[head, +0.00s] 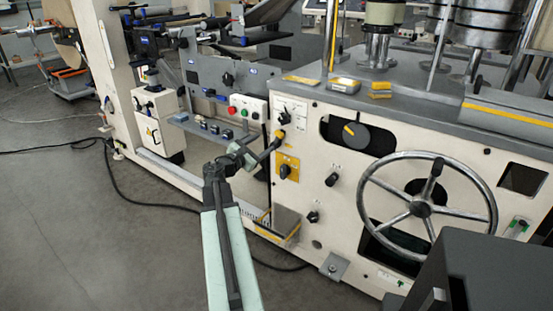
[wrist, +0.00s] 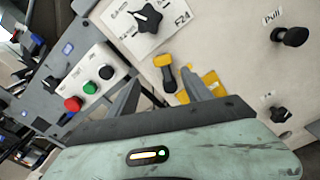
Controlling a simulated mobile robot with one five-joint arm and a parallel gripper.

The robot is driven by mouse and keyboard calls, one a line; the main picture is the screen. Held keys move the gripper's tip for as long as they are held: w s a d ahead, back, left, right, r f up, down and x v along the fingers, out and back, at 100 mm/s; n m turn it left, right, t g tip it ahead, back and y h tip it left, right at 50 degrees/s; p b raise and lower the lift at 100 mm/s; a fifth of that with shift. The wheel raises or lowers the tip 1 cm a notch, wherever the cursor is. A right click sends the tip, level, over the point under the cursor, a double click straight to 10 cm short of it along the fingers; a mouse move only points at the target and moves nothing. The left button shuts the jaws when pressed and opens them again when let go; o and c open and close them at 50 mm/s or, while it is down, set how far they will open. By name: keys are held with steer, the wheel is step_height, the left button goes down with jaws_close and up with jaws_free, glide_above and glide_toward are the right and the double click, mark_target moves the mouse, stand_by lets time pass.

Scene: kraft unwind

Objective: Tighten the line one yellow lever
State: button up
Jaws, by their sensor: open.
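A small yellow lever (wrist: 163,61) with a dark lower part sits on the cream panel, just below a black star knob (wrist: 148,17) on a white label plate. It shows small in the head view (head: 281,134). My gripper (wrist: 158,75) is open, with one finger to each side of the lever in the wrist view. I cannot tell how deep the fingertips are relative to it. In the head view my gripper (head: 276,143) reaches the panel right by the lever. A yellow plate (wrist: 207,82) lies partly hidden behind the right finger.
Below the lever is a black knob (head: 285,171) on the yellow plate. A "Pull" knob (wrist: 291,36) is to the right. Red, green and black buttons (wrist: 90,89) are on a box at left. A large handwheel (head: 426,208) stands further right. Floor at left is open.

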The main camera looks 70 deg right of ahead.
mark_target(278, 135)
steer(key=shift+n, duration=0.3)
steer(key=x, duration=0.6)
steer(key=s+x, duration=0.1)
steer(key=x, duration=0.2)
steer(key=shift+r, duration=0.25)
steer(key=shift+a, duration=0.1)
jaws_close()
stand_by(0.7)
